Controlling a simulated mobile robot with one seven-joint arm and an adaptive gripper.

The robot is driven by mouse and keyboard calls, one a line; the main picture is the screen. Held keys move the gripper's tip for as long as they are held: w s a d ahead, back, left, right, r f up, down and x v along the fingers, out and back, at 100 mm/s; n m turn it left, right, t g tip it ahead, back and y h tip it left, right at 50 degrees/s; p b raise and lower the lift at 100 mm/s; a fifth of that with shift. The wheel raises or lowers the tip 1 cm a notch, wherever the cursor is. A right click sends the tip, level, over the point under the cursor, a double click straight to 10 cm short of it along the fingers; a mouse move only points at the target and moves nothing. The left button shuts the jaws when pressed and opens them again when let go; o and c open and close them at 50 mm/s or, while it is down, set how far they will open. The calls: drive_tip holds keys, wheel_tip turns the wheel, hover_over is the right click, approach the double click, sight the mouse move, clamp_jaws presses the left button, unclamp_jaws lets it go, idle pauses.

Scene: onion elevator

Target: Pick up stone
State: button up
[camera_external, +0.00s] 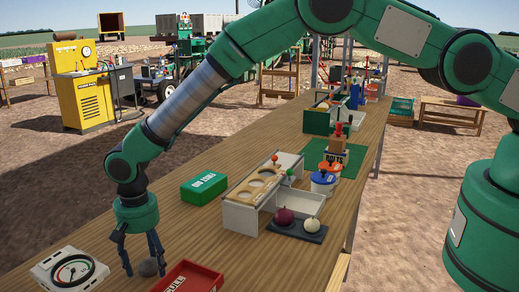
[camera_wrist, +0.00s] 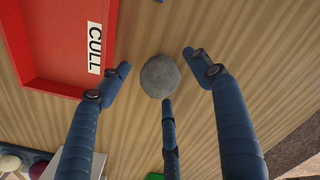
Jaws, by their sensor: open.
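The stone (camera_external: 148,267) is a round grey lump on the wooden table near its front left, beside the red CULL tray (camera_external: 190,279). In the wrist view the stone (camera_wrist: 160,76) lies between my fingers. My gripper (camera_external: 141,262) points down over the stone with its dark blue fingers spread around it. In the wrist view my gripper (camera_wrist: 158,82) is open, with one finger on each side of the stone and a third just below it in the picture. That third fingertip appears close to the stone; I cannot tell whether it touches.
A white scale with a round dial (camera_external: 70,270) stands left of my gripper. A green box (camera_external: 204,187) and a white sorting stand with round holes (camera_external: 262,190) are farther back. A dark tray (camera_external: 297,230) holds a red and a pale onion. Bare tabletop lies between them.

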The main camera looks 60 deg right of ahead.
sight(147, 261)
drive_tip(key=c, duration=1.5)
drive_tip(key=shift+r, duration=0.1)
drive_tip(key=shift+r, duration=4.95)
